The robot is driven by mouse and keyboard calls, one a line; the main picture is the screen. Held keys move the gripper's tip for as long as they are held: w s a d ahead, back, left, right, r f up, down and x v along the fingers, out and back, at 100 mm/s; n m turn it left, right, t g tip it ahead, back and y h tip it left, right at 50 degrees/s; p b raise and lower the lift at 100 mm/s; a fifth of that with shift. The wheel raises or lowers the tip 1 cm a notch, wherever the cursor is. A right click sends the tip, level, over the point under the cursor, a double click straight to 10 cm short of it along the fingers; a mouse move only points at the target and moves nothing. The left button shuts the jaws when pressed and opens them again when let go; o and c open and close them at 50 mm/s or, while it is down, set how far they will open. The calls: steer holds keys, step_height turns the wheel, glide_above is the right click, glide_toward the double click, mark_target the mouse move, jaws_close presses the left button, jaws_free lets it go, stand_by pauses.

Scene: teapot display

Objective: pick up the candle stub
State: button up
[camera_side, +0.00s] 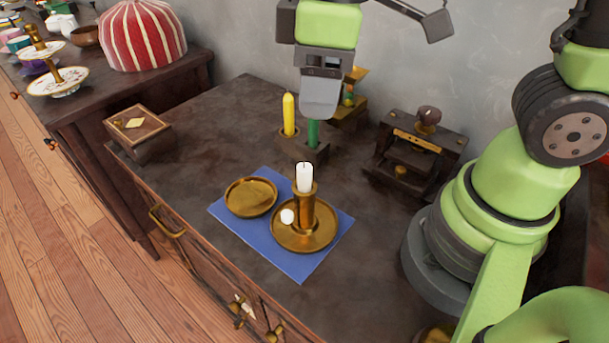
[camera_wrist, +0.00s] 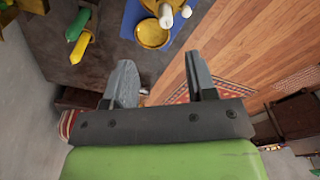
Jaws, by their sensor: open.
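A short white candle (camera_side: 304,177) with a dark wick stands upright in a brass candlestick (camera_side: 306,212) with a wide dish base. A small white lump (camera_side: 287,216) sits at the left of that dish; I cannot tell whether it is wax. The candle (camera_wrist: 165,16) and lump (camera_wrist: 186,12) also show at the top of the wrist view. My gripper (camera_side: 318,108) is above and behind the candlestick, apart from it, near the green candle. In the wrist view my gripper (camera_wrist: 160,68) has its fingers apart with nothing held between them.
The candlestick and an empty brass dish (camera_side: 251,197) rest on a blue cloth (camera_side: 295,266). A dark holder (camera_side: 301,149) bears a yellow candle (camera_side: 289,114) and a green candle (camera_side: 313,133). A dark wooden stand (camera_side: 414,152) is at right, a small box (camera_side: 137,127) at left.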

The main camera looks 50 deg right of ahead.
mark_target(305, 166)
steer(key=shift+w+a+f+n+g+h, duration=0.15)
steer(key=shift+a+f+n+g, duration=0.1)
steer(key=shift+f+n, duration=0.2)
steer(key=shift+w+a+f+n+g+h, duration=0.15)
steer(key=shift+a+f+n, duration=0.15)
steer(key=shift+f, duration=0.25)
steer(key=f, duration=1)
steer(key=shift+w+a, duration=0.1)
steer(key=shift+a, duration=0.1)
jaws_close()
